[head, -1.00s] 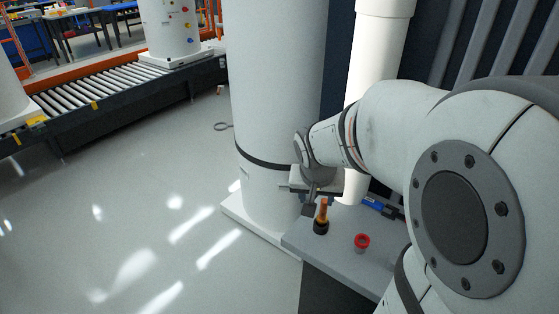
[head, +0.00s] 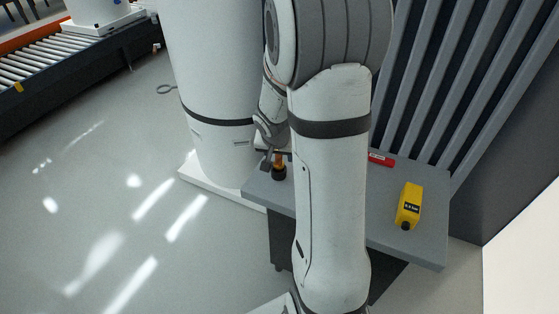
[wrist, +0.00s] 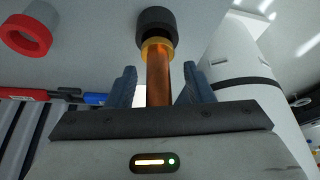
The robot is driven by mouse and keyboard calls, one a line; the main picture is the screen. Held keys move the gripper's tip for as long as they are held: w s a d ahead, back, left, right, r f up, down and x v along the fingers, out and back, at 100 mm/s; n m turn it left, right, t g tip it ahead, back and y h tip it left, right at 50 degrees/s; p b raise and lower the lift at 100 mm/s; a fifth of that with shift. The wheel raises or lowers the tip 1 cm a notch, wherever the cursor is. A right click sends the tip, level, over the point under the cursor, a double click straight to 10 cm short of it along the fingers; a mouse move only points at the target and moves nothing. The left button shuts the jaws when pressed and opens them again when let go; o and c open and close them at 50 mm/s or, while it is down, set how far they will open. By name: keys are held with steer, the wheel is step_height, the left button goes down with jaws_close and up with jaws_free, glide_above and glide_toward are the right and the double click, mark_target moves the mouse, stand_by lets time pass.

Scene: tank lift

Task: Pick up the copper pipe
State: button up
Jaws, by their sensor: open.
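The copper pipe (wrist: 158,80) stands between my gripper's two dark fingers in the wrist view, with a gap on each side. It has a brass-coloured collar and a black round end piece (wrist: 157,25). My gripper (wrist: 159,68) is open around it. In the head view the copper pipe (head: 278,158) stands upright in its black base near the table's left corner. My gripper (head: 268,162) is at the pipe there, mostly hidden behind my arm.
The grey table (head: 385,225) also holds a yellow device (head: 409,206) and a red object (head: 380,160). A red ring-shaped part (wrist: 25,37) shows in the wrist view. A large white column (head: 222,150) stands just left of the table.

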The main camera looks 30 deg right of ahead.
steer(key=shift+f, duration=0.15)
steer(key=shift+c, duration=0.6)
jaws_close()
